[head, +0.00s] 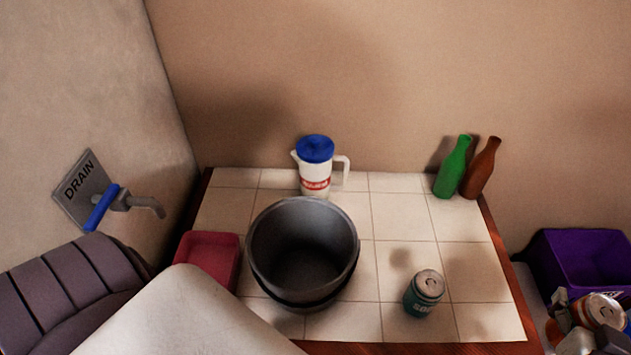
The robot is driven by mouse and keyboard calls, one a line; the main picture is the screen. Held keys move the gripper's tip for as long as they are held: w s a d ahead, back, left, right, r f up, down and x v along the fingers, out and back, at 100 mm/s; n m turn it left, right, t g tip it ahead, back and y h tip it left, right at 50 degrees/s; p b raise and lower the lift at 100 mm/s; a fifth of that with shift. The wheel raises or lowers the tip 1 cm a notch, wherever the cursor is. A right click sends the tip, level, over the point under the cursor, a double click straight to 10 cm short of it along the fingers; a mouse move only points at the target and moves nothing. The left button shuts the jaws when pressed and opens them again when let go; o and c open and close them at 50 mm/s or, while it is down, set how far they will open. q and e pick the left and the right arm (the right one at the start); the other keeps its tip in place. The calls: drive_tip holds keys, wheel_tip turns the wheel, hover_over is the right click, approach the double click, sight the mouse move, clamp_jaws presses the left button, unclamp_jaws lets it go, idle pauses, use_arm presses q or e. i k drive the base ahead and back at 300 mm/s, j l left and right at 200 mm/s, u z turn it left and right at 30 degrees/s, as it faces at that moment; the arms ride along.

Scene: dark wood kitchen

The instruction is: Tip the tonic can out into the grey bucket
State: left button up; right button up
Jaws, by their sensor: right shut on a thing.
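The grey bucket (347,247) stands upright on the tiled counter, left of centre, with its dark inside open to view. My right gripper (590,325) is at the lower right edge, off the counter's right side and well apart from the bucket. It is shut on a silver-topped can with a reddish label (603,310), which looks tilted. I take this as the tonic can, but its label cannot be read. Another can, teal with a silver top (426,290), stands upright on the counter right of the bucket. My left gripper is not in view.
A white jug with a blue lid (315,170) stands behind the bucket. Green (452,168) and brown (481,168) bottles are at the back right. A red tray (212,258) is left of the bucket, a purple crate (585,245) at right. A tap (135,203) juts from the left wall.

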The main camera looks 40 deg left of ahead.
sight(302, 250)
drive_tip(key=i+l, duration=0.15)
drive_tip(key=l, duration=0.25)
drive_tip(key=i+l, duration=0.1)
drive_tip(key=l, duration=0.3)
drive_tip(key=i+l, duration=0.15)
drive_tip(key=l, duration=0.2)
drive_tip(key=i+l, duration=0.1)
drive_tip(key=l, duration=0.3)
drive_tip(key=l+u, duration=0.35)
drive_tip(key=i+l+u, duration=0.1)
drive_tip(key=u, duration=0.2)
drive_tip(key=l+u, duration=0.35)
drive_tip(key=u, duration=1.85)
